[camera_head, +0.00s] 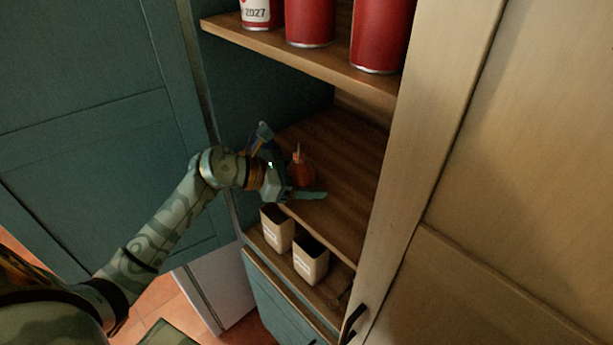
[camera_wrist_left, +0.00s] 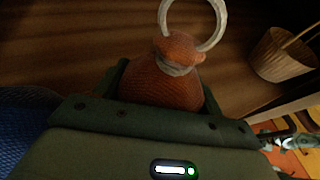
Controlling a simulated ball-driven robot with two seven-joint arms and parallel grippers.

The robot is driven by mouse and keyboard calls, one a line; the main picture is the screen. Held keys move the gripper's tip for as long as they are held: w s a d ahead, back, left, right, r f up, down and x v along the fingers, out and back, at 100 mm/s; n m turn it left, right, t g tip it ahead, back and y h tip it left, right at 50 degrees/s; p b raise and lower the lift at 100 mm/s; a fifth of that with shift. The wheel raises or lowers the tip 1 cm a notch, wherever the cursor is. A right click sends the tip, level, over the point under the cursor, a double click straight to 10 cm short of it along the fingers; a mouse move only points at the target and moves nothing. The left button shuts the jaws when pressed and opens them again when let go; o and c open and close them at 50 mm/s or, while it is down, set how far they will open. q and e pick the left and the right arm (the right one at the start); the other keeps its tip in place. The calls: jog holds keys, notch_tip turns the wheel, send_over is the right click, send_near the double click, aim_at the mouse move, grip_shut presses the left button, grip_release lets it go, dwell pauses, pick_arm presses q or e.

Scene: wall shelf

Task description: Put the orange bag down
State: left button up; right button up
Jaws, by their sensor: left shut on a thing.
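The orange bag (camera_head: 302,171) is in my left gripper (camera_head: 294,166), just over or on the wooden middle shelf board (camera_head: 345,165). In the left wrist view the bag (camera_wrist_left: 160,82) shows between the two green fingers, its neck tied, with a pale ring (camera_wrist_left: 222,22) at its top. The left gripper (camera_wrist_left: 160,92) is shut on the bag. Whether the bag's underside touches the board is hidden. My right gripper is in neither view.
Red cans (camera_head: 310,22) stand on the upper shelf (camera_head: 290,50). Two cream containers (camera_head: 277,230) stand on the lower shelf. A light pot (camera_wrist_left: 280,55) shows in the left wrist view. The middle board is clear behind and right of the bag. A wooden cabinet side (camera_head: 430,140) bounds the right.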

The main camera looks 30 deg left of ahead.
pick_arm(q)
jog(key=shift+f, duration=0.1)
jog(key=o, duration=0.9)
jog(key=shift+r, duration=0.25)
jog(key=shift+b+v, duration=1.55)
jog(key=shift+v, duration=4.4)
